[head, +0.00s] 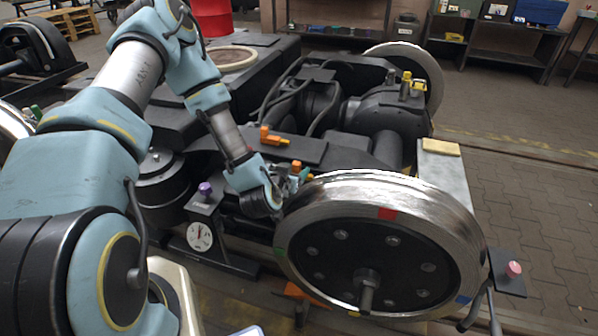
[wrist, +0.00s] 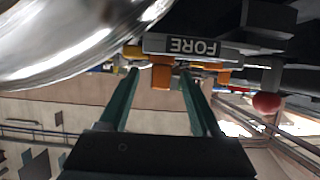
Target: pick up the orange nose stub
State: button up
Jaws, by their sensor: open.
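An orange stub (wrist: 161,76) shows in the wrist view between the tips of my gripper (wrist: 160,71), beside a grey plate marked FORE (wrist: 193,46). The green fingers are apart, one on each side of it, and I cannot tell whether they touch it. In the head view, an orange piece (head: 296,166) shows just behind the near wheel, right at my gripper (head: 291,183), whose fingers are partly hidden. Another orange piece (head: 270,137) lies on the dark plate farther back. More orange (wrist: 217,76) shows behind the right finger in the wrist view.
The large steel wheel (head: 385,250) stands close to the right of my gripper. A dial gauge (head: 199,236) and a purple knob (head: 205,188) are at its left. A pink knob (head: 514,269) is at the right. A red knob (wrist: 267,103) shows in the wrist view.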

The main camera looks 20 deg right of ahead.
aim_at(300, 164)
jog(key=shift+p+x, duration=0.5)
jog(key=shift+x, duration=2.25)
jog(key=shift+r, duration=0.15)
jog(key=shift+c, duration=0.2)
grip_shut()
